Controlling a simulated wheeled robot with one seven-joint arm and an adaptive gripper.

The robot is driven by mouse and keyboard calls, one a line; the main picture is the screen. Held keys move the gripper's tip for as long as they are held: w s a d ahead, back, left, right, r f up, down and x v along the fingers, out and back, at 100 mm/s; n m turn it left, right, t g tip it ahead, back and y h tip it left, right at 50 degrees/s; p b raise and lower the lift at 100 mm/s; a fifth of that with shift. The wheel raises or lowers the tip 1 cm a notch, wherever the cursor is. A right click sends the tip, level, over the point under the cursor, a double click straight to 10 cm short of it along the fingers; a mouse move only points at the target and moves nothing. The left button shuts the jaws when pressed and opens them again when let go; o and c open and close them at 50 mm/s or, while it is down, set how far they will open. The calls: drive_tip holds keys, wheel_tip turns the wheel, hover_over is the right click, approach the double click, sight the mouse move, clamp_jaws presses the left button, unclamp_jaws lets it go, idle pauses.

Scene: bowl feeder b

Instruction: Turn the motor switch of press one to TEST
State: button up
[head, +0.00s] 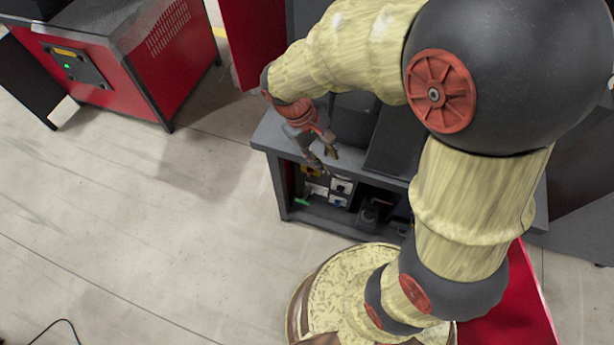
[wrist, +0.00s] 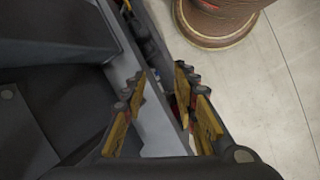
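Under the dark grey bench (head: 262,135) in the head view is a set of small controls: a yellow-and-red switch box (head: 311,171), white boxes with dark knobs (head: 341,187), and a green part (head: 302,202). They are too small to read, so I cannot tell which is the motor switch of press one or its position. My gripper (head: 325,158) hangs in front of the bench's front edge, just above these controls. In the wrist view my gripper (wrist: 163,92) has its fingers apart with nothing between them; the bench edge (wrist: 150,100) passes behind.
A red machine cabinet (head: 165,60) with a control panel (head: 75,66) stands at the upper left. Dark blocks stand on the bench behind my gripper. The floor (head: 160,220) left of the bench is clear, with a thin black cable (head: 62,321) at bottom left.

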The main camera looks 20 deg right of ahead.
wheel_tip(320, 180, down, 6)
drive_tip(key=w+n+g+h, duration=0.1)
drive_tip(key=n, duration=0.1)
drive_tip(key=n+t+h+p, duration=0.2)
drive_tip(key=n+t+h, duration=0.4)
drive_tip(key=n+t, duration=1.35)
approach(308, 173)
drive_tip(key=w+r+n+g, duration=0.1)
drive_tip(key=n+g, duration=0.1)
drive_tip(key=shift+b+x, duration=0.6)
drive_tip(key=shift+x, duration=3.1)
drive_tip(key=shift+d+r, duration=0.1)
drive_tip(key=shift+r, duration=0.1)
clamp_jaws()
